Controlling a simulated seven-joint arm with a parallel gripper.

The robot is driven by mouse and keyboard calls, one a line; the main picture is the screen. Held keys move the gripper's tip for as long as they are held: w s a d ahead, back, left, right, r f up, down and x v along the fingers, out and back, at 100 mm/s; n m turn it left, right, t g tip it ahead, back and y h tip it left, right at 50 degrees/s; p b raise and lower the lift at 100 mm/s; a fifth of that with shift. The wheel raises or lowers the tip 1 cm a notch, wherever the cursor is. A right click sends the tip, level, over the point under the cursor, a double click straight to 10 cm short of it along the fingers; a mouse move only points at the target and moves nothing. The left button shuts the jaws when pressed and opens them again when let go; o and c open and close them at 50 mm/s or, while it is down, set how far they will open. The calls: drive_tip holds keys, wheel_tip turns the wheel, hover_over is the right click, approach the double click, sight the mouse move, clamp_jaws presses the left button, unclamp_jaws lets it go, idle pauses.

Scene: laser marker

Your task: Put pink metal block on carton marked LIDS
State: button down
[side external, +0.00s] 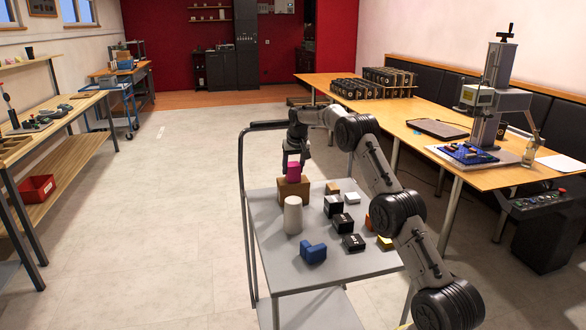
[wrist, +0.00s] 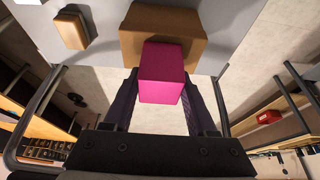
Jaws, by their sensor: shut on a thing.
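The pink metal block (side external: 294,172) is between the fingers of my gripper (side external: 293,160), which is shut on it. In the wrist view the pink block (wrist: 162,72) sits between the two dark fingers (wrist: 160,100). A brown carton (side external: 292,190) is directly below the block in the side view. In the wrist view the carton (wrist: 160,22) lies behind the block, partly covered by it. I cannot tell whether the block touches the carton's top. No LIDS marking is readable on the carton in either view.
The grey cart top (side external: 270,270) also holds a pale cylinder (side external: 292,215), a blue block (side external: 313,253), several black boxes (side external: 343,222), a white block (side external: 352,198) and a small tan box (side external: 332,188). A cart handle (side external: 241,180) rises at the left edge.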

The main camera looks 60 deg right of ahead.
drive_tip(key=shift+c, duration=1)
unclamp_jaws()
drive_tip(key=shift+f, duration=0.1)
drive_tip(key=v, duration=1.2)
drive_tip(key=s+a+r+n, duration=0.15)
drive_tip(key=a+r, duration=0.25)
drive_tip(key=a, duration=0.4)
drive_tip(key=s+a+r+n, duration=0.1)
drive_tip(key=s+a+r, duration=0.25)
drive_tip(key=a, duration=0.35)
drive_tip(key=s+a+n+t+y, duration=0.2)
drive_tip(key=s+a+n, duration=0.2)
drive_tip(key=s+a, duration=1.5)
drive_tip(key=s+a+f+n+y, duration=0.1)
drive_tip(key=s+a+f+n, duration=0.1)
drive_tip(key=s+a+f, duration=0.2)
drive_tip(key=s+f, duration=0.3)
drive_tip(key=s, duration=0.3)
drive_tip(key=shift+s+f, duration=0.2)
drive_tip(key=shift+f, duration=0.2)
